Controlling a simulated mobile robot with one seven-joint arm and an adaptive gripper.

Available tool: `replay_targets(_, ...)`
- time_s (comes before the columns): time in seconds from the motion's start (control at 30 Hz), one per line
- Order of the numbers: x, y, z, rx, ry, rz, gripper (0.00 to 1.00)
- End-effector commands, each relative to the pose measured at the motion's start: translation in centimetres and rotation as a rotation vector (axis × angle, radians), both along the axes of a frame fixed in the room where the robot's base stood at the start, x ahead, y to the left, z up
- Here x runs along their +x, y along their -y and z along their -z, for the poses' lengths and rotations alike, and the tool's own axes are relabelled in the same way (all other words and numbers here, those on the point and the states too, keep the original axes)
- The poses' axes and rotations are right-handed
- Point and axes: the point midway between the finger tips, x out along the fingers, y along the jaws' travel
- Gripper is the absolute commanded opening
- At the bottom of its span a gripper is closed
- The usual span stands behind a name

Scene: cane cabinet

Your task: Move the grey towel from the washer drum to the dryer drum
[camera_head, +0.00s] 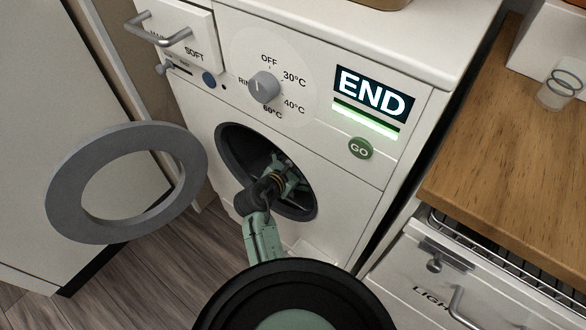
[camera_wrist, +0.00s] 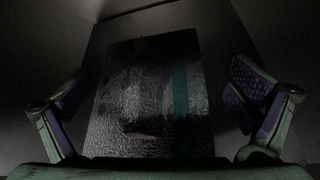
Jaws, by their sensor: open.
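The washer (camera_head: 225,120) stands in the middle of the head view, its round door (camera_head: 68,200) swung open to the left. My gripper (camera_head: 285,172) reaches through the opening into the dark drum (camera_head: 235,150). In the wrist view my gripper (camera_wrist: 160,108) is open, its two fingers wide apart at left and right. Between and beyond them lies a flat, dark grey textured towel (camera_wrist: 112,125) with a teal stripe. The fingers do not appear to touch it. The dryer cannot be made out for certain.
The washer panel has a dial (camera_head: 264,86), an END display (camera_head: 372,95) and a green GO button (camera_head: 360,148). At right is a wooden counter (camera_head: 500,140) with a glass (camera_head: 560,90), above a white drawer front (camera_head: 430,275).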

Motion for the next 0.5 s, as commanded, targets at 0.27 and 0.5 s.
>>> replay_targets(0.27, 0.63, 0.42, 0.33, 0.001, 0.0, 0.0, 1.0)
replay_targets(0.5, 0.59, 0.4, 0.32, 0.001, 0.0, 0.0, 0.93)
